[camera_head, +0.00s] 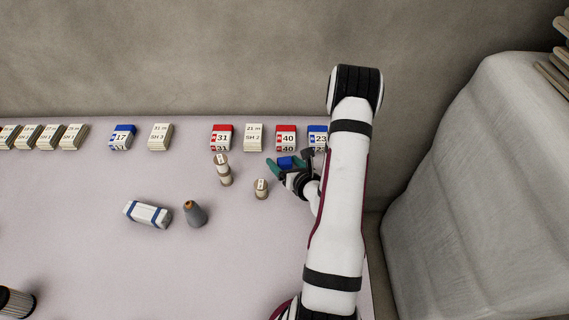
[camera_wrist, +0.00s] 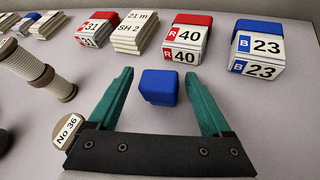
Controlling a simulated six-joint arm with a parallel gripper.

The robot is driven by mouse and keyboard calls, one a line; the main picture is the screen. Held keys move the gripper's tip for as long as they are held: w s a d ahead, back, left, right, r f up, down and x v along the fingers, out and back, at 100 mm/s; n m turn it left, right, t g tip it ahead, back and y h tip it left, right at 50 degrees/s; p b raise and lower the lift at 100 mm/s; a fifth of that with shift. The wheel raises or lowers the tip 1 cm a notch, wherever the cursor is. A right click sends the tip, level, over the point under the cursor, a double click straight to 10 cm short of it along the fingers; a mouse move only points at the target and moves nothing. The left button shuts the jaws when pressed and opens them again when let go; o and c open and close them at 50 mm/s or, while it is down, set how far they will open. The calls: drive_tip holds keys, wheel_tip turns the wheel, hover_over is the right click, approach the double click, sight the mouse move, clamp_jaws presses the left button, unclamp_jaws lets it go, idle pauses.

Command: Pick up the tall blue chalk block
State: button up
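The blue chalk block (camera_wrist: 158,87) is a small solid blue block standing on the table between the two green fingers of my gripper (camera_wrist: 160,95) in the wrist view. The fingers are apart, with visible gaps on both sides of the block, so the gripper is open. In the head view the blue block (camera_head: 286,162) shows just beyond the gripper (camera_head: 283,171), in front of the red 40 block. Its right part is partly hidden by the gripper there.
Behind stand the red 40 block (camera_wrist: 186,40), the blue 23 block (camera_wrist: 257,48) and the SH 2 stack (camera_wrist: 134,32). A No 36 spool (camera_wrist: 68,131) is close by the left finger. The table's front middle is mostly clear.

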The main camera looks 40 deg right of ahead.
clamp_jaws()
